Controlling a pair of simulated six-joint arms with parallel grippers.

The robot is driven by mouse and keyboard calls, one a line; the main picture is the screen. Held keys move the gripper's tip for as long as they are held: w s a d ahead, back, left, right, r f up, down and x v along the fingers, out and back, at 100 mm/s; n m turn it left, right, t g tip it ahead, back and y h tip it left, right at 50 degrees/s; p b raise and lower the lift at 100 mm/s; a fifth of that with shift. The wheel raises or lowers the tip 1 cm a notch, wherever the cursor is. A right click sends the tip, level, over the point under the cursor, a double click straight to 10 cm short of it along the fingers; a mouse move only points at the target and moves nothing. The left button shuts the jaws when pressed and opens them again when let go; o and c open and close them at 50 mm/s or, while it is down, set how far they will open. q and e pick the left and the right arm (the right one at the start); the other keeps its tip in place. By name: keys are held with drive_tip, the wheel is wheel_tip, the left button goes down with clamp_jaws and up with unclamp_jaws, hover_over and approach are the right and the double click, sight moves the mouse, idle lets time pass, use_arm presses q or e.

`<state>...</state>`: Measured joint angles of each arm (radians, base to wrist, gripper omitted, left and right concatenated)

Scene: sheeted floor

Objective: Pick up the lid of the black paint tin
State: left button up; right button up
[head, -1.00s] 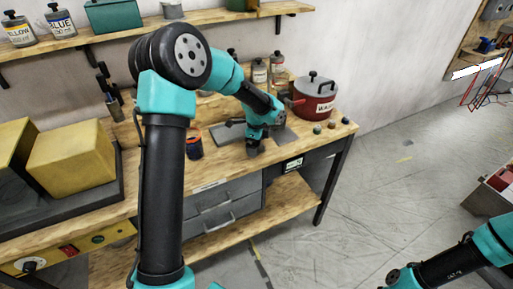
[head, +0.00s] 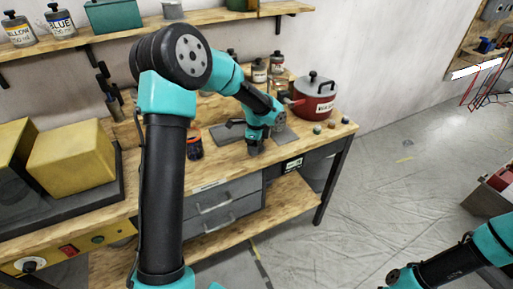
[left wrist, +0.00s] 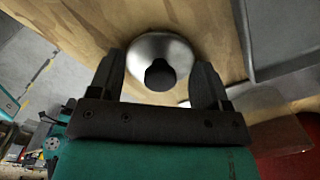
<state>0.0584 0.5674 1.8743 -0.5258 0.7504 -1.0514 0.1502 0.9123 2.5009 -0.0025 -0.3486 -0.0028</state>
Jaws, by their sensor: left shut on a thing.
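In the left wrist view, a round silver lid (left wrist: 158,50) with a black knob (left wrist: 160,75) lies between the fingers of my left gripper (left wrist: 158,68). The fingers are shut on it from both sides. In the head view my left gripper (head: 255,146) points down at the wooden bench top, near its front edge. The lid is too small and too hidden there to make out. I cannot tell the tin's body below the lid, or whether the lid is apart from it. My right arm comes in at the lower right of the head view; its gripper is not in view.
A red pot (head: 315,103) and several small coloured pieces (head: 331,124) stand on the bench's right end. A grey plate (head: 226,132) lies behind my gripper. A dark tin with an orange rim (head: 194,148) stands left. Yellow blocks (head: 72,157) fill the left end.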

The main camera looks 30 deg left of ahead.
use_arm(q)
drive_tip(key=shift+c, duration=0.6)
drive_tip(key=shift+r, duration=1.2)
drive_tip(key=shift+s+d+r, duration=0.2)
drive_tip(key=shift+s+r, duration=0.1)
drive_tip(key=shift+r, duration=0.35)
drive_tip(key=s+d+r, duration=0.1)
drive_tip(key=s+d, duration=0.6)
drive_tip(key=s, duration=0.6)
drive_tip(key=shift+d+r, duration=0.15)
drive_tip(key=shift+d, duration=0.15)
